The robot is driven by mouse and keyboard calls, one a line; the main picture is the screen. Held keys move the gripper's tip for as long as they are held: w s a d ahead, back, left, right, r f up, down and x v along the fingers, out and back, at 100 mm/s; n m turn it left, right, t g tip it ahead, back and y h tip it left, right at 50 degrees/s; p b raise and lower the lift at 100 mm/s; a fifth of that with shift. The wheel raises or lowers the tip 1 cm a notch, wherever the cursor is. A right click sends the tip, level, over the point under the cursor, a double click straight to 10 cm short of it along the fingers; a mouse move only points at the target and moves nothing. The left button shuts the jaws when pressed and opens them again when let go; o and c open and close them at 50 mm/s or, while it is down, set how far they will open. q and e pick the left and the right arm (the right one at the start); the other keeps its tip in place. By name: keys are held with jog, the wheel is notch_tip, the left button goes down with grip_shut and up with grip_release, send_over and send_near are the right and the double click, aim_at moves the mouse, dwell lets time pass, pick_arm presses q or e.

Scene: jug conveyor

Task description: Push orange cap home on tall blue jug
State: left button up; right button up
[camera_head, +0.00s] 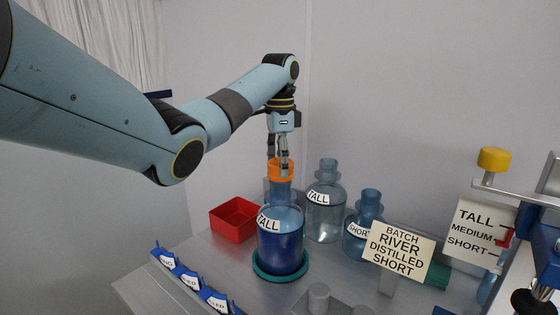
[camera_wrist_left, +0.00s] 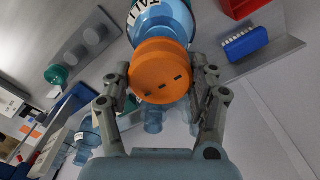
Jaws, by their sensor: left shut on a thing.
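The tall blue jug (camera_head: 281,240), labelled TALL and holding dark blue liquid, stands upright on a round green base. The orange cap (camera_head: 280,171) is at the top of its neck. My left gripper (camera_head: 284,167) points down from above with its fingers around the cap. In the left wrist view, the orange cap (camera_wrist_left: 160,72) lies between the fingertips of my left gripper (camera_wrist_left: 160,85), over the jug (camera_wrist_left: 160,20). I cannot tell how far down the cap sits. My right gripper is not in view.
A clear TALL jug (camera_head: 325,212) and a SHORT jug (camera_head: 365,222) stand close on the right. A red bin (camera_head: 234,220) is at the left, and blue labelled holders (camera_head: 190,279) line the front. A batch sign (camera_head: 397,250) and a height gauge (camera_head: 480,229) stand at the right.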

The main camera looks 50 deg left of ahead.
aim_at(280, 179)
pick_arm(q)
jog(key=shift+f, duration=0.6)
dwell(0.8)
jog(key=shift+f, duration=0.35)
jog(key=shift+f, duration=1.3)
dwell(1.3)
jog(key=o, duration=1.1)
jog(key=shift+r, duration=4.05)
